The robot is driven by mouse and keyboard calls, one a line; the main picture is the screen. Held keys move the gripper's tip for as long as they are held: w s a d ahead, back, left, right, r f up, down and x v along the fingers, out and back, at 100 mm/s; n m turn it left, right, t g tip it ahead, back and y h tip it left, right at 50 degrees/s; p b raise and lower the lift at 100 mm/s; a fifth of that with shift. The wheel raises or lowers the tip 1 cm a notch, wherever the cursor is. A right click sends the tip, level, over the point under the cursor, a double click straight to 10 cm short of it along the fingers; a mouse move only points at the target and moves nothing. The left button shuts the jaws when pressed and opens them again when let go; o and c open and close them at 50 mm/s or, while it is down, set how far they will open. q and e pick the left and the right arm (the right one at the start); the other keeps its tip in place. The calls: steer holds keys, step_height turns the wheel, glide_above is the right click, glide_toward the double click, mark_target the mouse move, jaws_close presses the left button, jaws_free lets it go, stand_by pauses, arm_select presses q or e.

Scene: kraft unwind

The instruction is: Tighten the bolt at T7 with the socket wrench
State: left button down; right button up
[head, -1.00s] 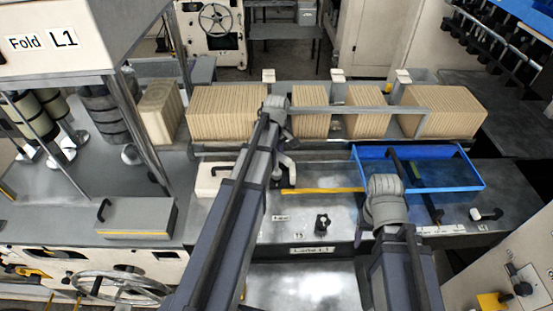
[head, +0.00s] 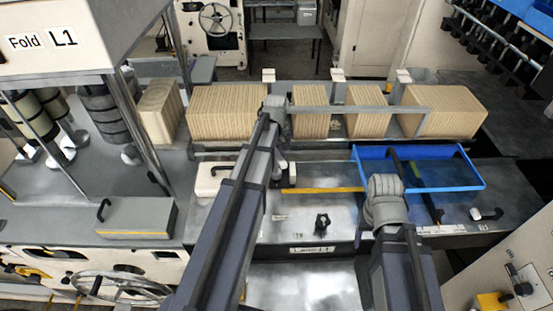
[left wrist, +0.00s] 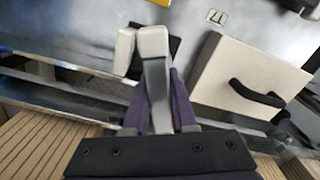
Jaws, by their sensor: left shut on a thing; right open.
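My left gripper (head: 287,174) reaches over the far part of the metal deck, mostly hidden by my own arm. I cannot tell whether this is the socket wrench. My right gripper (head: 384,187) is at the front left edge of the blue tray, open; its fingertips are hard to make out. A dark upright bolt or knob (head: 322,221) stands on the deck near a small label. I cannot read a T7 label or pick out its bolt.
The blue tray (head: 468,183) sits on the deck at the right, with a long dark bar across it. A pale box with a black handle (left wrist: 245,75) is close beside the left gripper. Brown stacks (head: 228,112) line the back. A yellow strip (head: 322,190) crosses the deck.

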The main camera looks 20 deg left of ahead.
arm_select(q)
steer(key=shift+m, duration=1.3)
steer(key=shift+m, duration=1.1)
steer(key=shift+f+m, duration=0.1)
steer(key=shift+m, duration=1.1)
